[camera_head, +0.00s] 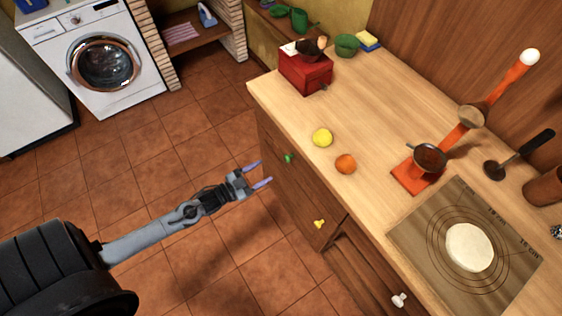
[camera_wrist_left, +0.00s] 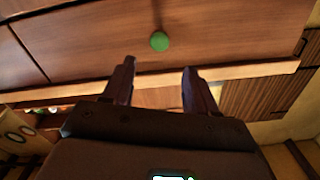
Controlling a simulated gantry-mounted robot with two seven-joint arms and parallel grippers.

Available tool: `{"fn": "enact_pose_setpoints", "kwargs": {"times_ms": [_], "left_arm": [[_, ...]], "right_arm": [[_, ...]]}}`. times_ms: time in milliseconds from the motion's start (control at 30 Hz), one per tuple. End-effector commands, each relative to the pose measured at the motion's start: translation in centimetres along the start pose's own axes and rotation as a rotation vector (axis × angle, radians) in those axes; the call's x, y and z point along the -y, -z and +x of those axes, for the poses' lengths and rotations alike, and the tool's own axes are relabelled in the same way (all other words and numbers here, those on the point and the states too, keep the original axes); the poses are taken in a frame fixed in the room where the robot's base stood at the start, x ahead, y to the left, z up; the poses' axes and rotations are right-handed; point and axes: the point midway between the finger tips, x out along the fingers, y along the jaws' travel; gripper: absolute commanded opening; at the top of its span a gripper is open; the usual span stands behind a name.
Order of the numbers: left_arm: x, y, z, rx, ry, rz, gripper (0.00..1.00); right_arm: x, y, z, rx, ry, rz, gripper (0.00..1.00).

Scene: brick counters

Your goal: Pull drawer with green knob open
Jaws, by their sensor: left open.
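The green knob (camera_head: 288,158) sits on the front of a brown wooden drawer (camera_head: 277,140) below the counter's left end. The drawer looks shut. In the left wrist view the round green knob (camera_wrist_left: 159,41) stands out from the drawer front (camera_wrist_left: 90,45), ahead of my fingers and roughly between them. My left gripper (camera_head: 262,175) is open and empty, to the left of the drawer front and apart from the knob. Its two fingers also show in the left wrist view (camera_wrist_left: 158,80). My right gripper is not in view.
A yellow knob (camera_head: 319,224) and a white knob (camera_head: 399,300) are on fronts further right. On the counter (camera_head: 375,115) are a lemon (camera_head: 322,138), an orange (camera_head: 345,163) and a red box (camera_head: 305,70). The tiled floor (camera_head: 190,255) before the drawers is clear.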

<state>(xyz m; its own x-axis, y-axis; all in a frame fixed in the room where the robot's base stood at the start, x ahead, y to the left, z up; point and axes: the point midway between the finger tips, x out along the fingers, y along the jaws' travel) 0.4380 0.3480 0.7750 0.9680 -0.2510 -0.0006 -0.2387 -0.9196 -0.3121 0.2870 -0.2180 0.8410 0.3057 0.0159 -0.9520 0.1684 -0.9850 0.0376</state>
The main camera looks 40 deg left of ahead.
Motion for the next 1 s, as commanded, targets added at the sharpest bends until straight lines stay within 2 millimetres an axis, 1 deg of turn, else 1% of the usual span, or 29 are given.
{"fn": "enact_pose_setpoints", "kwargs": {"times_ms": [33,300,500,700,967,1000], "left_arm": [[-0.1,0.0,0.9,-0.004,0.000,-0.001,0.58],[-0.1,0.0,5.3,-0.003,0.001,-0.001,0.58],[-0.1,0.0,7.6,-0.001,0.000,-0.001,0.58],[-0.1,0.0,8.6,0.000,-0.001,-0.001,0.58],[-0.1,0.0,8.7,0.000,0.000,-0.001,0.58],[-0.1,0.0,8.6,0.000,0.000,-0.001,0.56]], "right_arm": [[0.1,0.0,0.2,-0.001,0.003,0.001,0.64],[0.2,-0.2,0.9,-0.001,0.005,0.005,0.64],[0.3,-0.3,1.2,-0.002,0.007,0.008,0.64],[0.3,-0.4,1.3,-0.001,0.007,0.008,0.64],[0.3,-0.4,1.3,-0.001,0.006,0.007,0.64],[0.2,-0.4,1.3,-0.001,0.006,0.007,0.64]]}}
